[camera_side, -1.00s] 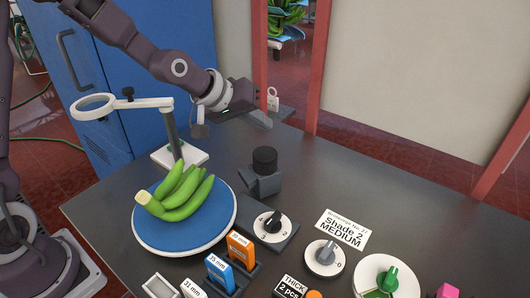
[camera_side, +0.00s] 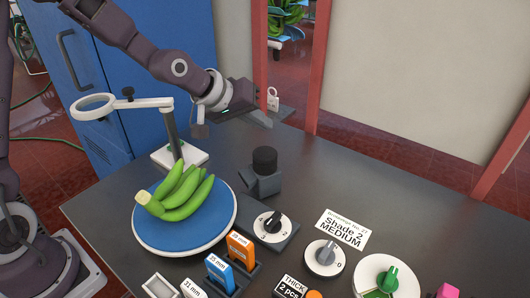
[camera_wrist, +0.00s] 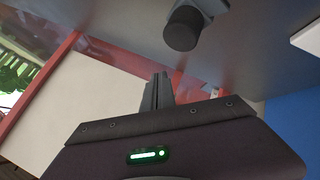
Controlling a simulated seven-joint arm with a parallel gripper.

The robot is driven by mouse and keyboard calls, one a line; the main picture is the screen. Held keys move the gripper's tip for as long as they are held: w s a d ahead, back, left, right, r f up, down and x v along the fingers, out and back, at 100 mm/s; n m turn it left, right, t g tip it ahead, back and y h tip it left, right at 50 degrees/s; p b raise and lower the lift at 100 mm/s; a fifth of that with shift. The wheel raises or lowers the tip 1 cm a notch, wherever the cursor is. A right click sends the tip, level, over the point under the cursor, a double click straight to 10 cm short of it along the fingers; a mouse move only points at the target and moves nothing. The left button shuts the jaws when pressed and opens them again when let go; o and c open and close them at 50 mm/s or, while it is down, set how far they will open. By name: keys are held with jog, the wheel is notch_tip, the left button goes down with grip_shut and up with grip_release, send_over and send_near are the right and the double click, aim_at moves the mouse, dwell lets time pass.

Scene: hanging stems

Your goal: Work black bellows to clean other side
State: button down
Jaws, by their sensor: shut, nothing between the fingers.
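The black bellows (camera_side: 264,160) is a short black ribbed cylinder standing on a grey block on the table. It also shows in the wrist view (camera_wrist: 183,29) at the top, right of centre. My gripper (camera_side: 266,122) is above the table's back edge, behind the bellows and apart from it. Its fingers are shut with nothing between them, and they show close together in the wrist view (camera_wrist: 157,90). A bunch of green bananas (camera_side: 182,192) lies on a round blue plate (camera_side: 190,240) to the left of the bellows.
A magnifier on a stand (camera_side: 95,106) is behind the plate. In front of the bellows are a dial (camera_side: 272,226), orange and blue gauge blocks (camera_side: 219,270), a second dial (camera_side: 324,258) and a green knob (camera_side: 388,279). A label card (camera_side: 342,229) lies right. The table's back right is clear.

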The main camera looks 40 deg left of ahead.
aim_at(268, 152)
notch_tip(268, 152, up, 4)
jog(key=shift+f, duration=0.1)
jog(key=shift+f, duration=0.1)
jog(key=shift+f, duration=4.3)
jog(key=shift+f, duration=0.1)
jog(key=shift+f, duration=0.3)
jog(key=shift+f, duration=1)
jog(key=shift+r, duration=1.4)
